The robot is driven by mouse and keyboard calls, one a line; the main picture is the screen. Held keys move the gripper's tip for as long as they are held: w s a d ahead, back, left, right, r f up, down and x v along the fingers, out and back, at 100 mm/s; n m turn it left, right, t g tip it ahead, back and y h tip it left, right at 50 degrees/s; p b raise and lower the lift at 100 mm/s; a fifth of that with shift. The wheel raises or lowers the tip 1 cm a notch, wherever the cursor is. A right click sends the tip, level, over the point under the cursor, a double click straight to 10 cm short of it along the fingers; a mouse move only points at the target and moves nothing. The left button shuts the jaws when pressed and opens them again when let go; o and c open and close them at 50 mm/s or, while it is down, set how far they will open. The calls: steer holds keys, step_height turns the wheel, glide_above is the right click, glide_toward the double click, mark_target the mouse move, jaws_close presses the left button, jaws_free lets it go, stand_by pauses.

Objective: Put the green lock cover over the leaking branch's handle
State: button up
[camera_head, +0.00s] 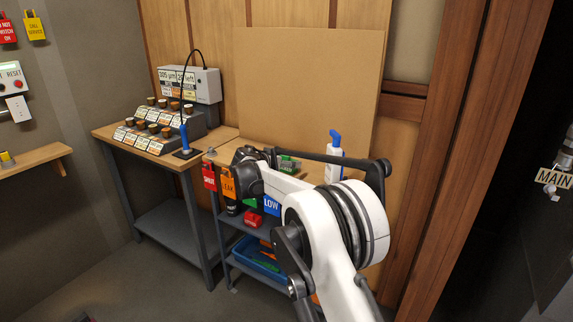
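A small green piece (288,164) lies on the cart top behind my arm. I cannot tell whether it is the lock cover. Another green piece (250,202) shows partly behind my wrist, among the hanging tags. My gripper (248,157) is the dark end of my white arm, over the cart's left part. Its fingers are not clear, and I cannot tell whether it holds anything. An orange tag that seems to read LEAK (228,184) hangs at the cart's front edge. No leaking branch or its handle can be made out.
A red tag (209,177) and a blue LOW tag (271,206) hang nearby. A blue bin (240,252) and a red block (253,217) are on lower shelves. A white bottle (333,165) stands behind my arm. A MAIN sign (553,180) is at far right.

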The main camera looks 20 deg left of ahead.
steer(key=shift+x, duration=0.9)
steer(key=c, duration=1.1)
steer(key=shift+r, duration=0.1)
steer(key=shift+c, duration=0.3)
